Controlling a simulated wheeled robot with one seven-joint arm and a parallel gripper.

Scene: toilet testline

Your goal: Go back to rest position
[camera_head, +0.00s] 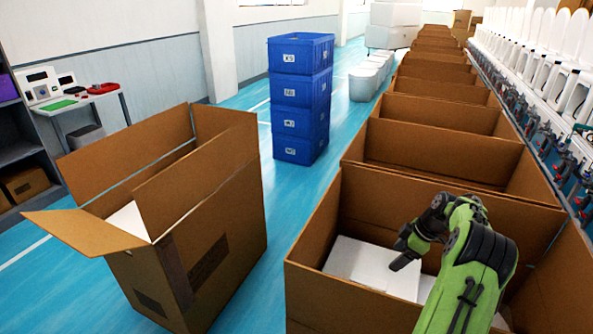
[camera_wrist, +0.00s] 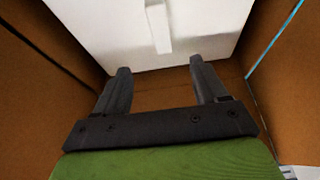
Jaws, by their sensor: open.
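My green and black arm reaches into the nearest open cardboard box (camera_head: 350,303) of the row in the head view. My gripper (camera_head: 401,252) is at the white block (camera_head: 350,256) inside that box. In the wrist view my gripper (camera_wrist: 158,72) is open, with two dark fingers apart and nothing between them. The white block (camera_wrist: 100,30) lies just beyond the fingertips. I cannot tell whether the fingers touch it. Brown box walls (camera_wrist: 30,100) stand on both sides of the gripper.
A separate open box (camera_head: 215,235) with raised flaps stands at left. Blue stacked crates (camera_head: 300,97) stand behind it. More open boxes (camera_head: 440,110) run into the distance, beside a line of white toilet parts (camera_head: 545,35) at right. Blue floor (camera_head: 285,205) is clear between.

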